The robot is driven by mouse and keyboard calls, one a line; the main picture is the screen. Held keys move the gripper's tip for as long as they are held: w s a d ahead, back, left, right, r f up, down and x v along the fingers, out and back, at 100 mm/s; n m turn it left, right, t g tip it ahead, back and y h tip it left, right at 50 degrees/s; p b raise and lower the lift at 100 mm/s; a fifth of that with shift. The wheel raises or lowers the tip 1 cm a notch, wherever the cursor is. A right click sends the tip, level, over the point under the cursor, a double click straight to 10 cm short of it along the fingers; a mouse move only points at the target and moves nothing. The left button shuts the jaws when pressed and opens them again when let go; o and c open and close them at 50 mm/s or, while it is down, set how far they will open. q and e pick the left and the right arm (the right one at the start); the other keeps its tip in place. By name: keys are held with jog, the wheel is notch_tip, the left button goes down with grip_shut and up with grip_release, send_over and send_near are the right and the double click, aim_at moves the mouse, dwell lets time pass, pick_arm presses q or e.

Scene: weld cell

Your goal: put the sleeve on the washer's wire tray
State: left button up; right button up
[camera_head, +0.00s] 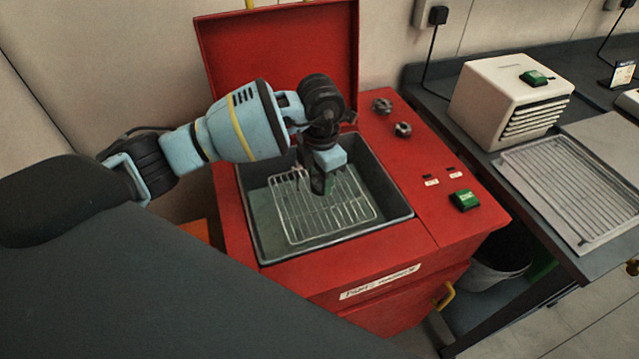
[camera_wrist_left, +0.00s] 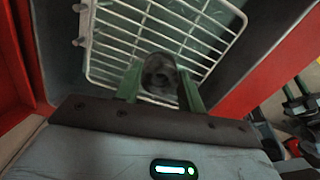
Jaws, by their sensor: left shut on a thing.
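The washer (camera_head: 400,170) is a red cabinet with its lid raised. A white wire tray (camera_head: 290,215) lies in its grey basin. My left gripper (camera_head: 320,190) points down into the basin, over the tray. In the left wrist view, my left gripper's green fingers (camera_wrist_left: 162,88) are shut on the dark, round sleeve (camera_wrist_left: 160,72). The tray's wires (camera_wrist_left: 112,45) show behind and around the sleeve. I cannot tell whether the sleeve touches the wires. In the head view the sleeve is hard to make out between the fingers. My right gripper is not in view.
The raised lid (camera_head: 283,62) stands behind the basin. Two dark knobs (camera_head: 392,117) and a green button (camera_head: 464,200) are on the washer's right top. A bench at right holds a beige vented box (camera_head: 507,100) and a ribbed drain tray (camera_head: 575,180).

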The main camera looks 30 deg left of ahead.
aim_at(319, 176)
pick_arm(q)
jog(key=shift+w+a, duration=0.2)
jog(key=shift+w+a+f, duration=0.1)
jog(key=shift+f, duration=1.6)
jog(key=shift+f, duration=0.15)
jog(key=o, duration=1.2)
notch_tip(319, 176, up, 12)
jog(key=shift+r, duration=0.1)
